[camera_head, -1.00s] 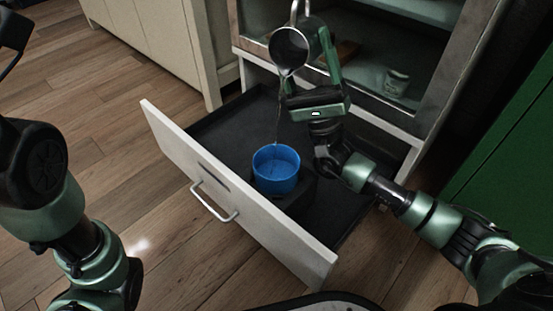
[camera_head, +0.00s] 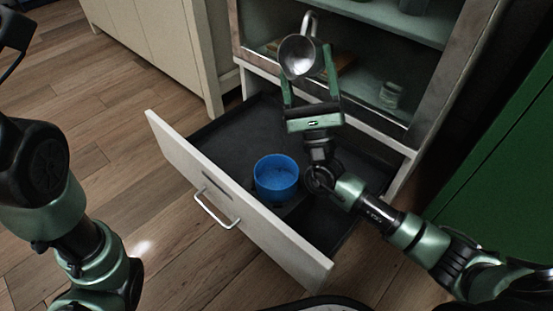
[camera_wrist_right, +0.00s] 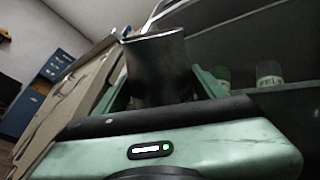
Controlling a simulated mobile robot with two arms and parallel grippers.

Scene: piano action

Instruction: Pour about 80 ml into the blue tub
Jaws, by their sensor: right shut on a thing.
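The blue tub (camera_head: 276,184) stands upright on a dark block inside the open drawer (camera_head: 235,139). Its inside shows blue, and I cannot tell the liquid level. A metal jug (camera_head: 297,57) is held above and behind the tub, its mouth facing the camera. No stream shows from it now. My right gripper (camera_head: 308,75) is shut on the jug, with its green fingers on either side. In the right wrist view the jug (camera_wrist_right: 158,68) sits between the fingers. On the left only my arm shows; its gripper is out of frame.
The drawer's white front panel (camera_head: 240,205) with a metal handle (camera_head: 217,208) faces left. A cabinet with glass-fronted shelves (camera_head: 420,31) stands behind, with a small jar (camera_head: 391,95) inside. A green panel (camera_head: 497,150) is at right. Wooden floor lies free at left.

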